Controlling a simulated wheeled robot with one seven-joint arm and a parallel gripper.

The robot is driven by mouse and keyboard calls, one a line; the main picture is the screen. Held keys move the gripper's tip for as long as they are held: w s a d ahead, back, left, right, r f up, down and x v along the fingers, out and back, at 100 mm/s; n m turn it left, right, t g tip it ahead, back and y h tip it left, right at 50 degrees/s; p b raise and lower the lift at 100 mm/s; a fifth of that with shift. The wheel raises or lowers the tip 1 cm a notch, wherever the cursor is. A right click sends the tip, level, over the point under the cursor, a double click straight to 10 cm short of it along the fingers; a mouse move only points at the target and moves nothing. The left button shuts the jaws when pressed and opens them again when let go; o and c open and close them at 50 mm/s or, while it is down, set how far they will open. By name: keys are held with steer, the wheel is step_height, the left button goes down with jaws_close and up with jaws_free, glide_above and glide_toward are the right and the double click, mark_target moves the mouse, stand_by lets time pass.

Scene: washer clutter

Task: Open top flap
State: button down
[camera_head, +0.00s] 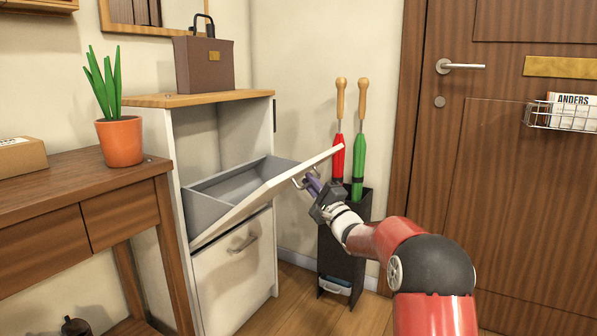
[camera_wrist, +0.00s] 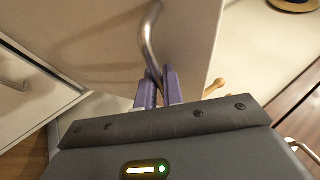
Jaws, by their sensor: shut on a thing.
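The top flap (camera_head: 262,196) of the white cabinet is tilted well outward, and the grey compartment (camera_head: 225,190) behind it shows. Its metal handle (camera_wrist: 150,40) is a curved bar on the flap's front face. My gripper (camera_head: 312,184) is at the flap's outer side, near its raised edge. In the wrist view the purple fingers (camera_wrist: 158,88) are shut on the lower end of the handle. The fingers hide part of the handle there.
The lower flap (camera_head: 235,262) is closed. A dark umbrella stand (camera_head: 342,245) with a red umbrella (camera_head: 338,155) and a green umbrella (camera_head: 358,160) stands right behind my gripper. A brown bag (camera_head: 203,64) sits on the cabinet. A wooden table (camera_head: 80,200) is at left.

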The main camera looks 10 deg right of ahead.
steer(key=shift+s+d+f, duration=0.2)
steer(key=shift+d+f, duration=0.1)
steer(key=shift+f, duration=0.45)
steer(key=shift+s+d+f, duration=0.2)
steer(key=shift+d+f, duration=0.05)
steer(key=shift+f, duration=0.45)
steer(key=c, duration=1.8)
jaws_free()
